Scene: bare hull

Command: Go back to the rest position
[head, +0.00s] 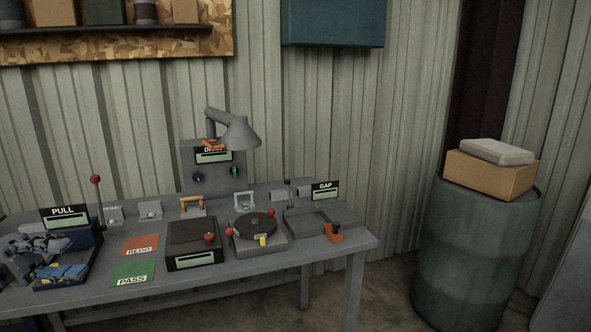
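My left gripper (40,257) is a grey shape at the left edge, low over the bench beside the PULL station (64,217). Its fingers are small and blend with the blue and grey parts there, so I cannot tell whether they are open, or whether they touch or hold anything. My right gripper is out of view.
The grey bench (215,276) carries a red REDO card (141,243), green PASS card (133,271), black box (194,242), round turntable (256,226), GAP station (322,219) and lamp (238,132). A drum (470,255) with boxes stands right, bare floor between.

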